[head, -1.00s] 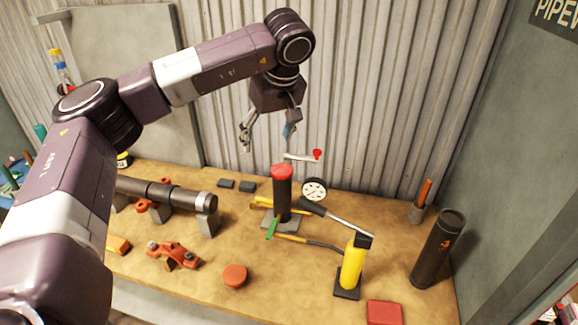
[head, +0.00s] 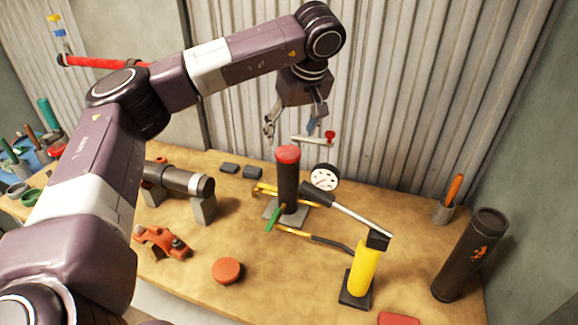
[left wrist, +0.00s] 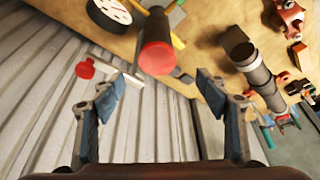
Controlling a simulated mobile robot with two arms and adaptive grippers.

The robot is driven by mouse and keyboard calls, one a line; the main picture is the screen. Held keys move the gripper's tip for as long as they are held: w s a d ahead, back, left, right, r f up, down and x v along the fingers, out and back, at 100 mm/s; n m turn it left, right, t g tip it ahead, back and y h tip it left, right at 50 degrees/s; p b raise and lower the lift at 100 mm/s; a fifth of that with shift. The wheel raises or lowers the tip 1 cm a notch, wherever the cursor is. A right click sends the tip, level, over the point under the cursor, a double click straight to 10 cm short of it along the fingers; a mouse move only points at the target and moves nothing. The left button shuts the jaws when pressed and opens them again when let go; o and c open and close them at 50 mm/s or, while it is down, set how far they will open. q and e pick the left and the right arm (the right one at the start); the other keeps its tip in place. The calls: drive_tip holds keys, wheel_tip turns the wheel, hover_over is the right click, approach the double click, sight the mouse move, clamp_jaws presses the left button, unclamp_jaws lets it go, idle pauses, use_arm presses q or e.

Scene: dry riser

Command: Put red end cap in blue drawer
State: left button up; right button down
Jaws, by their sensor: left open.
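A red cap (head: 288,154) sits on top of an upright black pipe (head: 288,185) on the bench; it also shows in the left wrist view (left wrist: 157,57). A flat orange-red disc (head: 227,270) lies at the bench's front; I cannot tell which of the two is the end cap meant. My left gripper (head: 293,126) is open and empty, above and behind the capped pipe. In the left wrist view the capped pipe lies beyond the gap between its fingers (left wrist: 161,88). I see no blue drawer. My right gripper is not in view.
A white lever with a red knob (head: 329,136) projects near the wall by the gripper. A gauge (head: 324,177), a yellow jack (head: 362,270) with a long handle, and a dark cylinder (head: 468,255) stand to the right. A horizontal pipe (head: 180,180) rests on blocks at left.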

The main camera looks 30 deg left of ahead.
sight(289, 153)
use_arm(q)
drive_tip(key=shift+w+f, duration=0.1)
drive_tip(key=shift+f, duration=0.4)
drive_tip(key=shift+w+a+f+p, duration=0.15)
drive_tip(key=shift+a+f+p, duration=0.2)
drive_tip(key=shift+f, duration=0.25)
drive_tip(key=x, duration=0.1)
drive_tip(key=p+x, duration=0.1)
drive_tip(key=x, duration=0.1)
drive_tip(key=d+p+x, duration=0.1)
drive_tip(key=x, duration=0.1)
drive_tip(key=shift+a+f, duration=0.1)
drive_tip(key=shift+f, duration=0.2)
drive_tip(key=shift+a+f, duration=0.15)
drive_tip(key=shift+f, duration=0.2)
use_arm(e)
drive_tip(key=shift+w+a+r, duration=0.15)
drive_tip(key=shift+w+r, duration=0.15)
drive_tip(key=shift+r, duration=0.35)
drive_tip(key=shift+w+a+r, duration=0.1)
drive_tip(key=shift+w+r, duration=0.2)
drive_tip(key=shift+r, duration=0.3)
use_arm(q)
drive_tip(key=shift+c, duration=0.3)
drive_tip(key=c, duration=1.3)
drive_tip(key=shift+c, duration=0.9)
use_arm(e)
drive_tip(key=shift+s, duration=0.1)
